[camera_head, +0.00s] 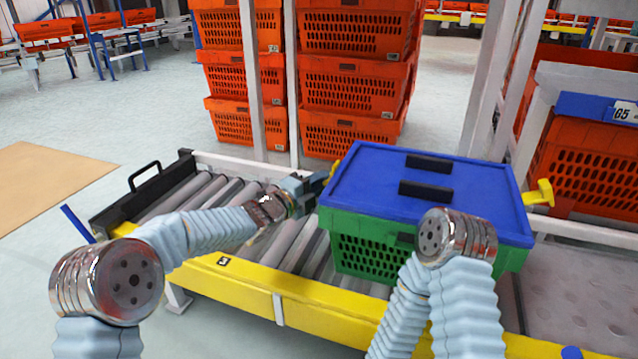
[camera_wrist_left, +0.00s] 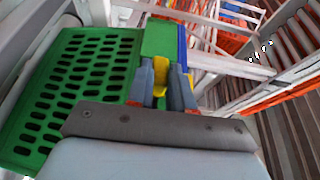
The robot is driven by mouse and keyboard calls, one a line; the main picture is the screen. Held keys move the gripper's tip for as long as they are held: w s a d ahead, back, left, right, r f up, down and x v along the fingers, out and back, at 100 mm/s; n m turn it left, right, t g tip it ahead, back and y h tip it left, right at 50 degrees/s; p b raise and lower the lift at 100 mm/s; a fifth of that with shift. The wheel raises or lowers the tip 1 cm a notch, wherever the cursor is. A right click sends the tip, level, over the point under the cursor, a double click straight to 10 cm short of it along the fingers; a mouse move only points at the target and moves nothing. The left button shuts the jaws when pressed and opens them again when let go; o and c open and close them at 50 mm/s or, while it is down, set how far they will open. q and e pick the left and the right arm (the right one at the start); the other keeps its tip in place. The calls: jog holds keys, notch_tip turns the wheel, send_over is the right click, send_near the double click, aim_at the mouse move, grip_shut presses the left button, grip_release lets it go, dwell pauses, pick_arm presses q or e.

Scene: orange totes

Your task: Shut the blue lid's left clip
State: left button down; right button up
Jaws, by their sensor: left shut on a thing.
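A green crate (camera_head: 372,256) with a blue lid (camera_head: 375,182) on top stands on the roller conveyor. The lid has two black handles. The left yellow clip (camera_head: 335,166) is at the lid's left edge, partly hidden by my left gripper (camera_head: 322,182). In the left wrist view, the fingers of the left gripper (camera_wrist_left: 165,82) are shut on the yellow clip (camera_wrist_left: 161,76), beside the green crate wall (camera_wrist_left: 85,95) and the blue lid edge (camera_wrist_left: 182,45). The right yellow clip (camera_head: 541,193) sticks outward from the lid's right side. My right arm shows in front of the crate, but its gripper is not visible.
The conveyor has a yellow front rail (camera_head: 270,303) and a black-handled end piece (camera_head: 145,185) at left. White uprights (camera_head: 252,80) and stacked orange totes (camera_head: 350,80) stand behind. Another orange tote (camera_head: 575,165) is at right. The rollers left of the crate are bare.

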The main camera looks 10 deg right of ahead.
pick_arm(q)
jog(key=shift+f, duration=0.1)
jog(key=c, duration=1)
grip_release()
jog(key=v, duration=1.4)
jog(key=shift+p, duration=0.3)
